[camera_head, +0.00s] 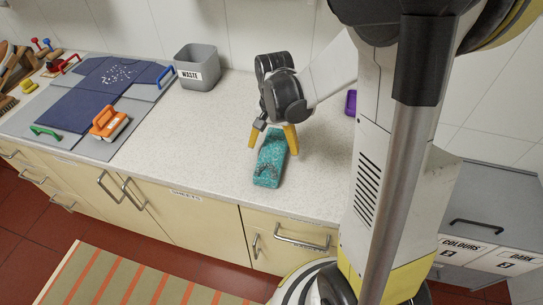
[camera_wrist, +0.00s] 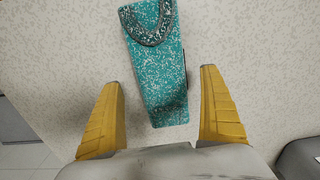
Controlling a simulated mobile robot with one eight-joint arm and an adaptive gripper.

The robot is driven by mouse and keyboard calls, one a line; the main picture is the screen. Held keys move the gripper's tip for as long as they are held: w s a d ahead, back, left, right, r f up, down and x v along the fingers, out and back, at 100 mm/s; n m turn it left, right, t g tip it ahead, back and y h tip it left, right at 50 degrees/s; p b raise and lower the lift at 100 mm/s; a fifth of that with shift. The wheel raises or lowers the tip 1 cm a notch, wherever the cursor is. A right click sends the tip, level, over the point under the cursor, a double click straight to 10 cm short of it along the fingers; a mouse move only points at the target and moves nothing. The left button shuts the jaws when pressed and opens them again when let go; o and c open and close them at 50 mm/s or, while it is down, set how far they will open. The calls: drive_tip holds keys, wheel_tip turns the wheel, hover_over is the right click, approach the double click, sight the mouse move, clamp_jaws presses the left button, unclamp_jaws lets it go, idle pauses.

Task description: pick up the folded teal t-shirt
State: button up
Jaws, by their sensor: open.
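The folded teal t-shirt (camera_head: 269,163) is a narrow speckled bundle with a darker patterned end. It lies on the pale speckled countertop near its front edge. In the wrist view the t-shirt (camera_wrist: 158,75) runs lengthwise away from the gripper, its near end at the mouth between the fingers. My gripper (camera_head: 271,142) has two yellow fingers, spread apart and empty. In the head view the fingers stand over the far end of the t-shirt, one to each side. In the wrist view the gripper (camera_wrist: 165,110) shows bare counter between each finger and the cloth.
A grey waste bin (camera_head: 197,67) stands at the back of the counter. A purple item (camera_head: 351,103) is partly hidden by my arm. Counter left of the t-shirt is clear.

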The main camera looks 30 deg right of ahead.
sight(273, 151)
wheel_tip(273, 151, down, 5)
drive_tip(key=shift+a+r+b, duration=0.1)
drive_tip(key=shift+b, duration=1)
drive_tip(key=c, duration=1.4)
drive_tip(key=shift+r, duration=0.1)
